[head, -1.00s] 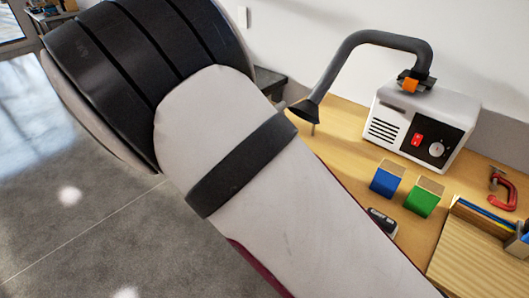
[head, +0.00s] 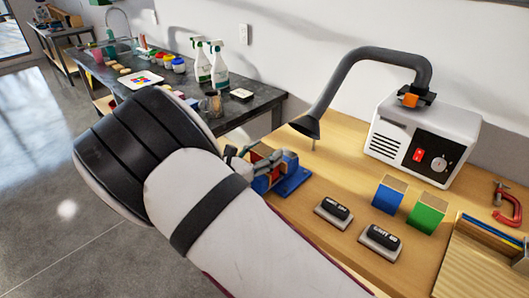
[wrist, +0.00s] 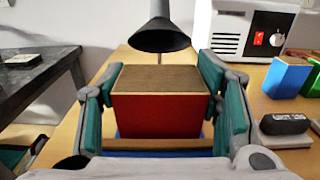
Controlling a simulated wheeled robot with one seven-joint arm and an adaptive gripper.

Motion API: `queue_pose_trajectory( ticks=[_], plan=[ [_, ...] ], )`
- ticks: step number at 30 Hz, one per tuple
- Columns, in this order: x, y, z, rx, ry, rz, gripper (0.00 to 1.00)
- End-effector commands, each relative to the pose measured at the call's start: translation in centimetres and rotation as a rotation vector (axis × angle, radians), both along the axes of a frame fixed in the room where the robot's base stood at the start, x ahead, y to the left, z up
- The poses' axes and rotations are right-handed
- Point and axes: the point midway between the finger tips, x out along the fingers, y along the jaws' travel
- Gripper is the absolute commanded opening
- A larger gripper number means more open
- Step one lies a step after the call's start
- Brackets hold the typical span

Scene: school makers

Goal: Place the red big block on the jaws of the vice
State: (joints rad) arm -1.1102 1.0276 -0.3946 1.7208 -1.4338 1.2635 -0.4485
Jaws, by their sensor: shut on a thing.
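The red big block (wrist: 157,112), with a wooden top face, sits between the green-padded fingers of my gripper (wrist: 160,100) in the wrist view. My gripper is shut on it. In the head view my gripper (head: 246,160) is at the left end of the wooden bench, partly behind my arm. The blue vice (head: 292,180) stands on the bench right by it. Blue parts also show under the block in the wrist view. The block and gripper hide much of the jaws, and I cannot tell whether the block touches them.
A fume extractor (head: 422,138) with a hose and hood (head: 307,126) stands behind the vice. Blue (head: 388,195) and green (head: 427,213) blocks and two black-topped erasers (head: 334,212) (head: 380,240) lie to the right. A dark side table (head: 262,108) holds spray bottles.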

Motion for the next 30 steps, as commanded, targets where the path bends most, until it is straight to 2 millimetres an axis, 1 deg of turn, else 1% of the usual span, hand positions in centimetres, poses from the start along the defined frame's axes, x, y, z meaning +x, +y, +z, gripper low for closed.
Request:
queue_pose_trajectory(
  ticks=[5,6,8,17,20,23,25,30],
  plan=[
    [0.0,0.0,-0.3,-0.001,-0.001,0.0,0.2],
    [0.0,0.0,-0.3,0.0,0.0,0.0,0.65],
    [0.0,0.0,-0.3,0.0,0.0,0.0,0.78],
    [0.0,0.0,-0.2,0.0,0.0,0.0,0.78],
    [0.0,0.0,0.2,0.0,0.0,0.0,0.78],
    [-0.9,0.8,0.0,0.001,0.001,0.003,0.78],
    [-1.8,1.6,0.0,0.001,0.001,0.005,0.78],
    [-4.6,3.7,0.0,0.001,0.0,0.004,0.78]
  ],
)
